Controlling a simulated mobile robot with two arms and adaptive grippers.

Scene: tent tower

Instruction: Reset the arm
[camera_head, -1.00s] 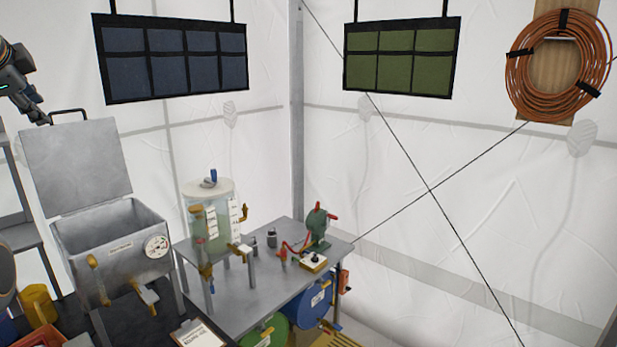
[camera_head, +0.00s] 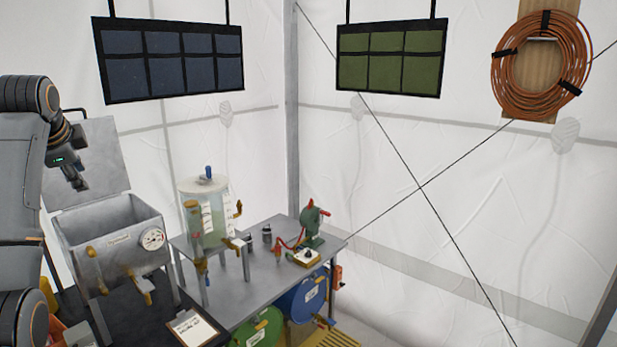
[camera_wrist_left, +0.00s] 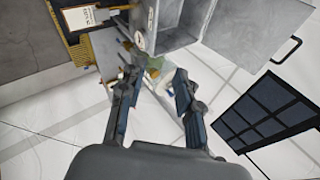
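My left arm comes in from the left in the head view. Its gripper (camera_head: 77,183) hangs in the air in front of the raised lid of a grey metal box (camera_head: 115,245). In the left wrist view the two fingers of my left gripper (camera_wrist_left: 156,92) stand apart with nothing between them. The grey box (camera_wrist_left: 222,30) also shows there, beyond the fingers. My right gripper is in neither view.
A grey table (camera_head: 262,275) holds a clear tank (camera_head: 208,215) and a green hand-cranked device (camera_head: 312,225). Blue and green drums stand below. A clipboard (camera_head: 192,328) lies on the dark surface in front. Dark panels (camera_head: 175,60) hang behind.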

